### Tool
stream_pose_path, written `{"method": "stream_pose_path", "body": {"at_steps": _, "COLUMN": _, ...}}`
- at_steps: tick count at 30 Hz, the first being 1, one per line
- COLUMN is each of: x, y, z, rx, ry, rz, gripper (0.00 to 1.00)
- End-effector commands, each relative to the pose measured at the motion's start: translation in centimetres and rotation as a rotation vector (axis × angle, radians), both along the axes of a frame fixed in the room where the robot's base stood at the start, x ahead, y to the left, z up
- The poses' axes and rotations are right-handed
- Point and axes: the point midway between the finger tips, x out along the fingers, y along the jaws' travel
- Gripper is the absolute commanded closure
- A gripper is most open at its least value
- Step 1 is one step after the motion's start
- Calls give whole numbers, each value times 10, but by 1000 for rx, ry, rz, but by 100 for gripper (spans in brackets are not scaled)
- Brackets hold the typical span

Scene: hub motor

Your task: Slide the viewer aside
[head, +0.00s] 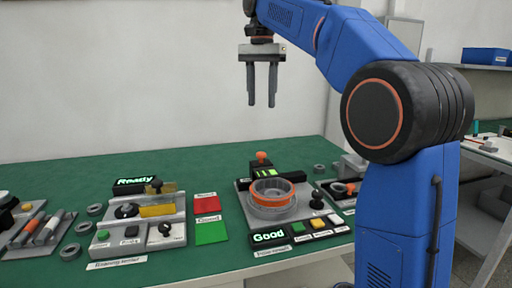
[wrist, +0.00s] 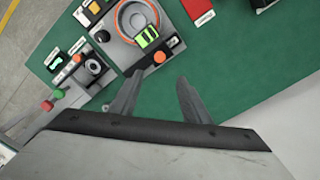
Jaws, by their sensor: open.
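My gripper (head: 261,104) is open and empty, pointing down high above the back of the green table. Its two fingers also show apart in the wrist view (wrist: 158,82). The probable viewer is a dark block with a bright green face (head: 266,172), at the back of the grey inspection station (head: 245,199). An orange knob (head: 261,156) stands behind it. In the wrist view the green-faced block (wrist: 147,37) appears over the orange-rimmed ring (wrist: 123,22). The ring (head: 271,197) sits in front of the block in the head view. My gripper is well clear of all of these.
A running station (head: 133,231) with a "Ready" display stands to the left. Red (head: 206,203) and green (head: 211,233) cards lie between the stations. A "Good" display (head: 269,237) and buttons line the inspection station's front. A smaller unit stands right. The table behind is clear.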

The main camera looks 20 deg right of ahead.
Motion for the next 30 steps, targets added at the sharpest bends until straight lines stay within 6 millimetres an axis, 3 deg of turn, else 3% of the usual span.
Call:
{"method": "stream_pose_path", "body": {"at_steps": 21, "x": -1, "y": 0, "z": -123, "rx": 0, "ry": 4, "rz": -2, "gripper": 57}}
{"method": "stream_pose_path", "body": {"at_steps": 30, "x": 0, "y": 0, "z": -157, "rx": 0, "ry": 1, "rz": -2, "gripper": 57}}
